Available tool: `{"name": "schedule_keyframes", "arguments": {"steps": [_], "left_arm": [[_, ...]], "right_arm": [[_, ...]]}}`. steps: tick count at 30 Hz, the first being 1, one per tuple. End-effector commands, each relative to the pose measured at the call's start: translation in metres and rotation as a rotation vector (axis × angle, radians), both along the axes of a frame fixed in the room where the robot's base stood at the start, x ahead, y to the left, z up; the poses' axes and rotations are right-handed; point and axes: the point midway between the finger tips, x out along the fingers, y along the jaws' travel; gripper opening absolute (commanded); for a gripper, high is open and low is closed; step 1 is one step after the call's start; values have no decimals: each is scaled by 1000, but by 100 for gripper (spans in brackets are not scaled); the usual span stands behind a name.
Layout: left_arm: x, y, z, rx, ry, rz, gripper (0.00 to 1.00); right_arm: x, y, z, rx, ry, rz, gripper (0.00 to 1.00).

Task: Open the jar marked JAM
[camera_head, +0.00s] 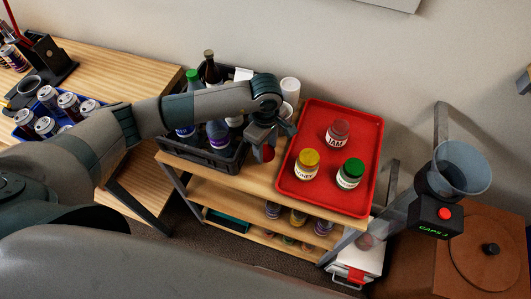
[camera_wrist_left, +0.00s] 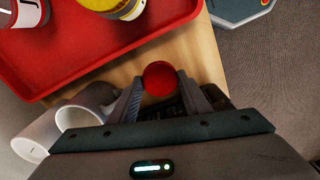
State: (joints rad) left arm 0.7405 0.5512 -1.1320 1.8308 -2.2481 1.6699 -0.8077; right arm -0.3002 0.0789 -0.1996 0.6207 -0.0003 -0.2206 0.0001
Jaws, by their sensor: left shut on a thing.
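The jar marked JAM (camera_head: 337,136) stands upright near the back of the red tray (camera_head: 313,198). Its top looks dull red and translucent, without a solid coloured lid like its neighbours. My left gripper (camera_head: 266,147) is left of the tray, over the shelf's wooden top. It is shut on a round red lid (camera_head: 268,153), clear of the jar. The lid shows between the fingers in the left wrist view (camera_wrist_left: 159,78). A yellow-lidded jar (camera_head: 307,164) and a green-lidded jar (camera_head: 350,173) stand in front of the JAM jar. My right gripper is not in view.
A clear funnel (camera_head: 461,167) sits by a black box with a red button (camera_head: 436,215) reading CAPS 3, right of the tray. A dark crate of bottles (camera_head: 207,161) and white cups (camera_head: 289,88) stand near my left arm. Cans fill a blue tray (camera_head: 28,117) at left.

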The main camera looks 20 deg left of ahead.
Motion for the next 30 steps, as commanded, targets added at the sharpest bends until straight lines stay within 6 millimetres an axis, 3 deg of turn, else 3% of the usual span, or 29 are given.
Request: {"name": "schedule_keyframes", "arguments": {"steps": [12, 25, 26, 27, 30], "left_arm": [[-1, 0, -36, 2, 2, 0, 17], [0, 0, -42, 1, 0, -1, 17], [0, 1, -40, 1, 1, -1, 48], [0, 0, -40, 1, 1, -1, 58], [0, 0, -40, 1, 1, -1, 62]], "right_arm": [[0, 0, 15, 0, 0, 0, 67], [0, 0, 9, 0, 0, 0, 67], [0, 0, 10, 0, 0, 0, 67], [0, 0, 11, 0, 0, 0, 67], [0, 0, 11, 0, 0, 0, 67]]}}
